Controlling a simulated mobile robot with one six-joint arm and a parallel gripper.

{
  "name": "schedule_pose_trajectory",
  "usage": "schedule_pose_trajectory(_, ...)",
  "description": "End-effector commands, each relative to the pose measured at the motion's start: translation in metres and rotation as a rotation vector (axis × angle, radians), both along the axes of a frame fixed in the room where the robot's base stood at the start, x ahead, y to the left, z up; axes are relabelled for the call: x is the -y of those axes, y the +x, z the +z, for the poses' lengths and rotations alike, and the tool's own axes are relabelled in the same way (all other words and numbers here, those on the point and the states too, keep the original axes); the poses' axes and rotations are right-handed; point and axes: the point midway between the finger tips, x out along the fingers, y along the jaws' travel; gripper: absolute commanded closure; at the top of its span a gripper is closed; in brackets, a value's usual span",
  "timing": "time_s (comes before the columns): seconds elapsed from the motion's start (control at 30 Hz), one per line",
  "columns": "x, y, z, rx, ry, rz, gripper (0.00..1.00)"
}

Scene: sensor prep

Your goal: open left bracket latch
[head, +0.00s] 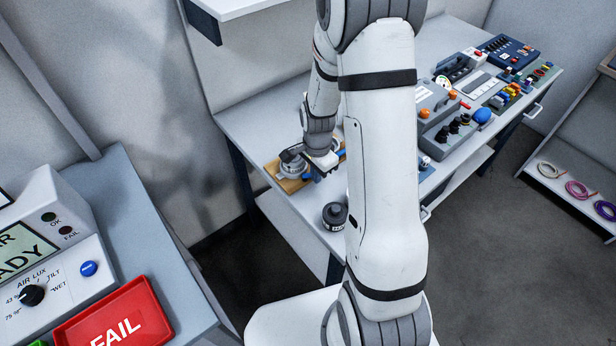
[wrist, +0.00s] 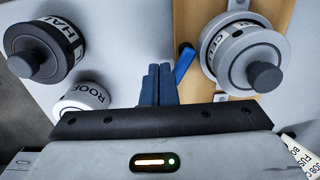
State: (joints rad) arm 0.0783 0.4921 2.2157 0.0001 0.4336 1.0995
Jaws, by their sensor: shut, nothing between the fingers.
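A wooden board (head: 284,184) lies on the far bench, mostly hidden by my arm in the head view. In the wrist view the board (wrist: 188,22) carries a grey round sensor (wrist: 240,48) with a dark knob and a partly readable label. A blue lever (wrist: 184,64), which looks like a bracket latch, lies slanted beside the sensor. My gripper (wrist: 158,84) is shut and empty, its blue fingertips just left of the lever. I cannot tell whether they touch. In the head view my gripper (head: 312,174) is low over the board. The bracket itself is not clearly visible.
A dark round sensor (wrist: 45,50) and a white one marked ROOF (wrist: 80,101) stand left of the fingers. A dark round sensor (head: 335,215) stands near the bench edge. Grey boxes (head: 437,104) fill the bench's right side. A red FAIL tray (head: 115,318) is at lower left.

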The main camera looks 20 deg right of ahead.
Motion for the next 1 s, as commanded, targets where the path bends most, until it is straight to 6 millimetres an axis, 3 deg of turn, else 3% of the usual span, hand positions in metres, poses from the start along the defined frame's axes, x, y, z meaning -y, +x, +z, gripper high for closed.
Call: schedule_pose_trajectory(1.0, 0.0056, 0.0088, -0.0001, 0.0, 0.0, 0.0, 1.0)
